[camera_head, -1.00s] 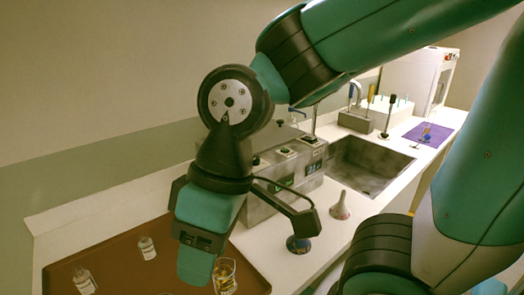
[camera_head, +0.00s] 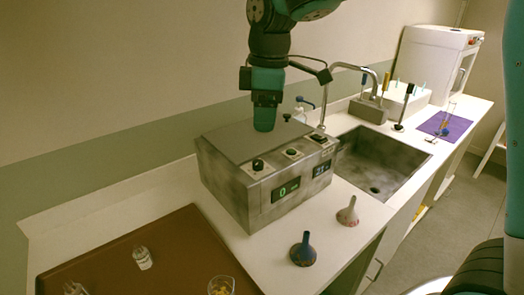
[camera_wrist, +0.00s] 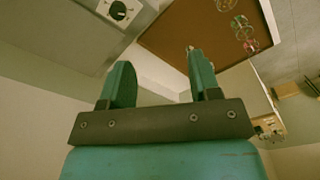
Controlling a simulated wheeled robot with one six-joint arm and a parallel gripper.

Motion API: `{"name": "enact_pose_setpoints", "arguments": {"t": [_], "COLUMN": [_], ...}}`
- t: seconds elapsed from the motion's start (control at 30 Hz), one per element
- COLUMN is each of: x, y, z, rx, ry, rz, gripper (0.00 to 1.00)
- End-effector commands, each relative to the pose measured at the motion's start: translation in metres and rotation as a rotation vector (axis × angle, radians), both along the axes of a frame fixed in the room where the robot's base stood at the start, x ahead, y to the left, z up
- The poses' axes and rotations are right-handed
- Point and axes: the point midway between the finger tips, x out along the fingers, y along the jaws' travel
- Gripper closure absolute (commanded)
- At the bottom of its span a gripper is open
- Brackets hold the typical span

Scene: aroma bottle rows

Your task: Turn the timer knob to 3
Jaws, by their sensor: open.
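The timer box (camera_head: 265,182) is a grey metal unit on the white counter, with a sloped panel on its front. A black knob (camera_head: 257,164) sits at the left of the panel, above a small display (camera_head: 286,190) that appears to read 0. The knob (camera_wrist: 118,11) also shows at the top left of the wrist view. My gripper (camera_head: 265,124) hangs above the back of the box, behind the knob and apart from it. In the wrist view the two teal fingers of my gripper (camera_wrist: 160,80) are spread, with nothing between them.
A brown tray (camera_head: 150,245) with glass bottles lies at the front left. A sink (camera_head: 375,160) with a tall faucet (camera_head: 350,68) is to the right.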

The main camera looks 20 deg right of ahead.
Motion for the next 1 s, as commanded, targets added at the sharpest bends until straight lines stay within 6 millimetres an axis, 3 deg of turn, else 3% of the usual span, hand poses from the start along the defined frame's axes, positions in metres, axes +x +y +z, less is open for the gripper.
{"name": "enact_pose_setpoints", "arguments": {"t": [0.03,0.1,0.3,0.57,1.0], "x": [0.024,0.047,0.078,0.078,0.078], "y": [-0.003,-0.008,-0.015,-0.016,-0.016], "z": [0.006,0.009,0.008,-0.029,-0.126], "rx": [-0.023,-0.048,-0.076,-0.079,-0.078], "ry": [0.003,0.007,0.017,0.023,0.023], "rz": [0.054,0.128,0.236,0.244,0.243], "gripper": [0.43,0.43,0.43,0.43,0.43]}}
